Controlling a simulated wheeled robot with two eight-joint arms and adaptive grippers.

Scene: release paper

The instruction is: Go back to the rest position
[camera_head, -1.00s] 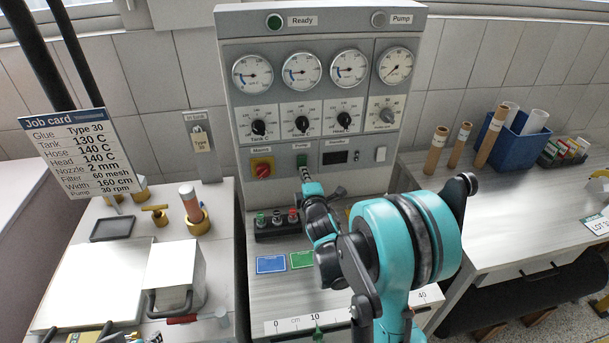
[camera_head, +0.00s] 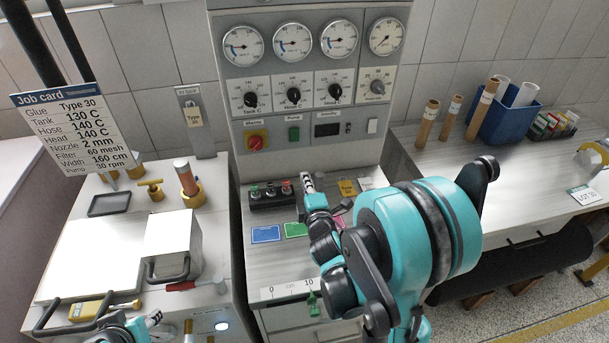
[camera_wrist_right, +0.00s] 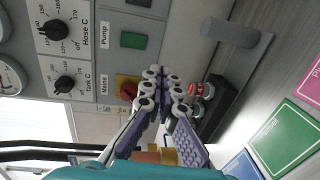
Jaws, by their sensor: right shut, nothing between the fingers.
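My right gripper (camera_head: 308,180) is shut and empty. It hangs in front of the lower edge of the control panel (camera_head: 357,157), just right of the small button box (camera_head: 270,194). In the right wrist view its fingers (camera_wrist_right: 163,75) meet at the tips, with the red main switch (camera_wrist_right: 127,90) and green pump button (camera_wrist_right: 133,40) behind them. In the head view the pump button (camera_head: 294,134) is clear of the fingers. My left gripper (camera_head: 150,320) shows only partly at the bottom left, by the glue tank; its jaw state is unclear.
A tank with a grey lid (camera_head: 174,243) and a job card (camera_head: 62,130) are at the left. A blue bin (camera_head: 508,115) with tubes stands on the right bench, whose middle is clear.

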